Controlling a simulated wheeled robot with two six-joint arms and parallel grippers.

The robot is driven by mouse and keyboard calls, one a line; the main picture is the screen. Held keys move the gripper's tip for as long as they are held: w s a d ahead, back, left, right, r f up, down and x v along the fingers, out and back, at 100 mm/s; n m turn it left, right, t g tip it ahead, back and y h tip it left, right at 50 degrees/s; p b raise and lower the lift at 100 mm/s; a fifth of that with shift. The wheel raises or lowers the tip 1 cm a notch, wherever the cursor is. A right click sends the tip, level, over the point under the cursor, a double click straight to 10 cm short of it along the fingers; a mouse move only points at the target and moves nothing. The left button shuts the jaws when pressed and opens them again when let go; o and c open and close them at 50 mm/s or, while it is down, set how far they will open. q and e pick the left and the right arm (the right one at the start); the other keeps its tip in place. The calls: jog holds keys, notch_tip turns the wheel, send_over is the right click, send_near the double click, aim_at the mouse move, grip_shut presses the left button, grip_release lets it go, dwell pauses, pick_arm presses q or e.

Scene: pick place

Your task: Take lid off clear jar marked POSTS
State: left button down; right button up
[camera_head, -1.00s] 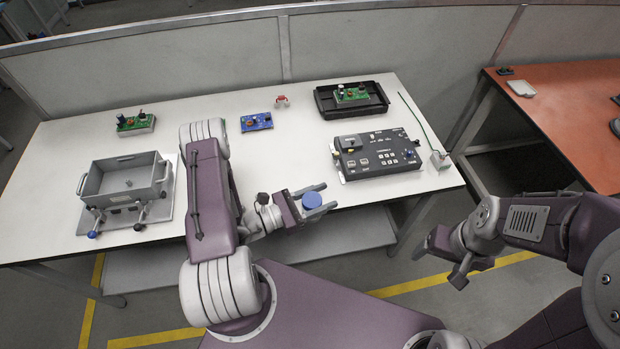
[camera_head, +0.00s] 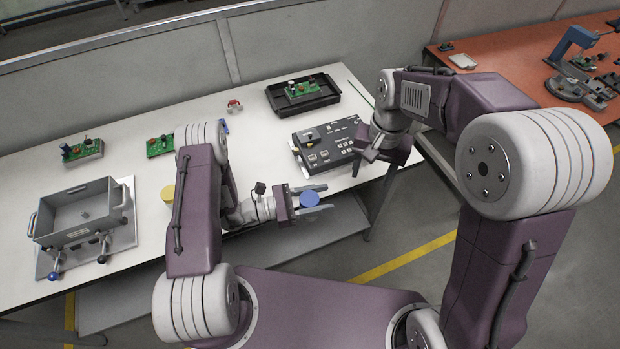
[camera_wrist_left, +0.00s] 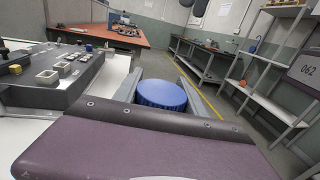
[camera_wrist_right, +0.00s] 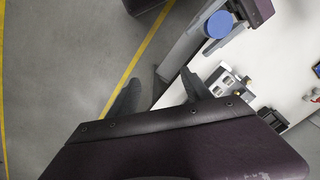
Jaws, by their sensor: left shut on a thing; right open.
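A round blue lid (camera_head: 309,199) shows between the fingers of my left gripper (camera_head: 322,198), in front of the table's near edge. The left wrist view also shows the blue lid (camera_wrist_left: 161,95) from above, with a finger on each side. The jar's body and its POSTS marking are hidden below the lid. My left gripper is shut on the jar. My right gripper (camera_head: 369,160) is open and empty near the black control box, to the right of and beyond the lid. In the right wrist view, the blue lid (camera_wrist_right: 219,24) lies up and right of the open fingers (camera_wrist_right: 160,85).
The black control box (camera_head: 330,142) is close to my right gripper. Behind it is a black tray (camera_head: 275,97) with a green board. A grey bin (camera_head: 62,235) stands at the left; a yellow round thing (camera_head: 167,193) is beside my left arm. Floor is open below the lid.

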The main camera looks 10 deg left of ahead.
jog(key=w+a+n, duration=0.1)
jog(key=a+n, duration=0.1)
jog(key=a, duration=0.8)
jog(key=n, duration=0.2)
send_over(310, 199)
jog(key=f, duration=0.3)
jog(key=shift+a, duration=0.2)
notch_tip(310, 199, down, 8)
jog(key=shift+w+r, duration=0.1)
jog(key=shift+c, duration=0.3)
grip_shut()
jog(key=n, duration=0.3)
jog(key=shift+d+n, duration=0.1)
jog(key=shift+n, duration=0.2)
